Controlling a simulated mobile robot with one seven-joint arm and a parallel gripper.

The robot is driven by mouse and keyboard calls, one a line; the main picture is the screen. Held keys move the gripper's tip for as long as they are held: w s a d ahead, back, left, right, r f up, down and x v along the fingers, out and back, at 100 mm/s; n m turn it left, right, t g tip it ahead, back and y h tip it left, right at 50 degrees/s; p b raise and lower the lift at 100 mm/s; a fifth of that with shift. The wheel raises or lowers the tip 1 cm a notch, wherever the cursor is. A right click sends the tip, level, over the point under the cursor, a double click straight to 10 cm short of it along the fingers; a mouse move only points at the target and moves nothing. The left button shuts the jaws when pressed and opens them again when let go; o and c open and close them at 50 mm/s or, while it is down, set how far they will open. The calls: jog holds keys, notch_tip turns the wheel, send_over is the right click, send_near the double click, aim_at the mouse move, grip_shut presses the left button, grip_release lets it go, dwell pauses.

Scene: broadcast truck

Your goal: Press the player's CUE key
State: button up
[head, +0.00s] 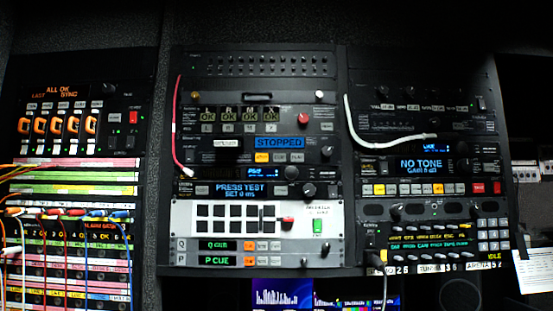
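The player appears to be the unit in the middle rack whose blue display (279,143) reads STOPPED. Below that display is a row of small keys: a lit orange key (262,157) at the left, with darker keys (288,157) to its right. Their lettering is too small to read, so I cannot tell which one is CUE. A round dark knob (327,152) sits right of the row. My gripper is not visible in the head view.
A red cable (177,130) hangs along the middle rack's left edge. A white cable (362,136) loops across the right rack (350,80). A patch bay (70,200) with coloured cables is at left. Lit screens (325,299) stand below the middle rack.

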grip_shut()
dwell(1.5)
